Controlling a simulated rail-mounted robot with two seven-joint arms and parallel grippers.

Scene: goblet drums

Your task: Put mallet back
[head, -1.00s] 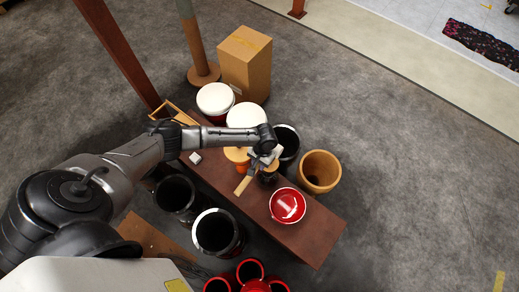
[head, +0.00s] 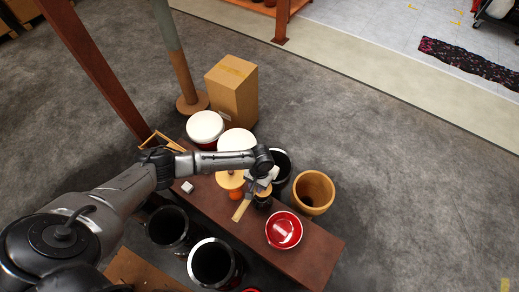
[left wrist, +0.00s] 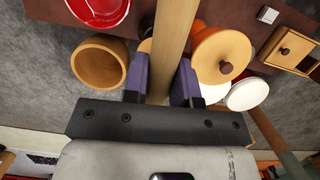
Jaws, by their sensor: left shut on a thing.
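My left gripper (head: 261,184) is over the middle of the brown bench (head: 300,252). It is shut on a pale wooden bar, seemingly the mallet (head: 241,210). In the left wrist view the bar (left wrist: 174,40) runs between the two purple-grey fingers (left wrist: 165,80) and up out of the picture. The mallet's head cannot be made out. Just beside the gripper stands an orange goblet drum with a wooden top (head: 229,181); in the left wrist view its knobbed top (left wrist: 222,55) is right of the fingers. A small dark and tan object (head: 263,203) is partly hidden under the gripper. My right gripper is not in view.
A red bowl-like drum (head: 284,231) stands on the bench's near end. A wooden drum (head: 313,190) and dark open drums (head: 214,262) flank the bench. White-topped drums (head: 206,127), a wooden box (left wrist: 292,50) and a small white block (head: 187,187) are nearby. Floor is free at right.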

